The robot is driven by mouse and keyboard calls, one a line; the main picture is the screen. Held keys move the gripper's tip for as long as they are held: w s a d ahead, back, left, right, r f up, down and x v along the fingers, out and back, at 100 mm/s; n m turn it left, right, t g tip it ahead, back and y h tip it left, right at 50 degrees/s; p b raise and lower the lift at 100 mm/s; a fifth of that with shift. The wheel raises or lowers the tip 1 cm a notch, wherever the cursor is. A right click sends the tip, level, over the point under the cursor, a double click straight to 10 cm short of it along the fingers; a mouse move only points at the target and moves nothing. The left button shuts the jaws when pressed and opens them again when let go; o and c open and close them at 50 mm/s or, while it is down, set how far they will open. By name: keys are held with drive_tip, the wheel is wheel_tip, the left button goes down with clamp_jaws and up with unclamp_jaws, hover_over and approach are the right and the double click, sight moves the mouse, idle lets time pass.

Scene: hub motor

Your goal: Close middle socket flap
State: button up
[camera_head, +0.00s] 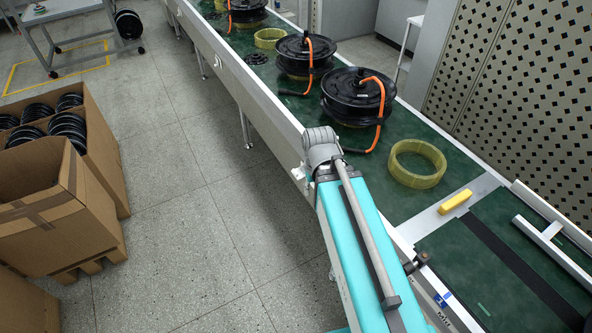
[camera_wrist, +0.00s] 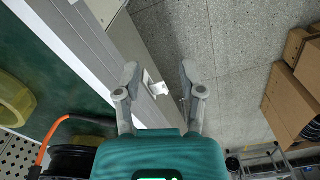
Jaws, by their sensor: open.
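My gripper (camera_wrist: 159,72) is open and empty, with its two fingers spread over the conveyor's side rail in the wrist view. A small white socket part with a flap-like piece (camera_wrist: 155,84) sticks out from the rail between the fingers, apart from both. I cannot tell for sure whether it is the middle socket or how far its flap is open. In the head view my gripper (camera_head: 320,146) is at the conveyor's near edge, and a white piece (camera_head: 297,173) shows just left of it. My gripper hides part of the rail there.
The green conveyor (camera_head: 440,205) carries black reels (camera_head: 355,95) with orange cables, a yellow ring (camera_head: 417,163) and a yellow block (camera_head: 455,201). Cardboard boxes (camera_head: 52,210) stand at the left. The grey floor (camera_head: 190,190) between is clear.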

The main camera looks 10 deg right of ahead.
drive_tip(key=shift+w, duration=0.1)
drive_tip(key=n+b, duration=0.4)
drive_tip(key=b, duration=0.6)
hover_over(295, 171)
wheel_tip(295, 171, down, 10)
drive_tip(key=shift+r, duration=0.1)
drive_tip(key=shift+f, duration=0.2)
wheel_tip(295, 171, down, 13)
drive_tip(key=b, duration=1.3)
drive_tip(key=shift+f, duration=0.2)
clamp_jaws()
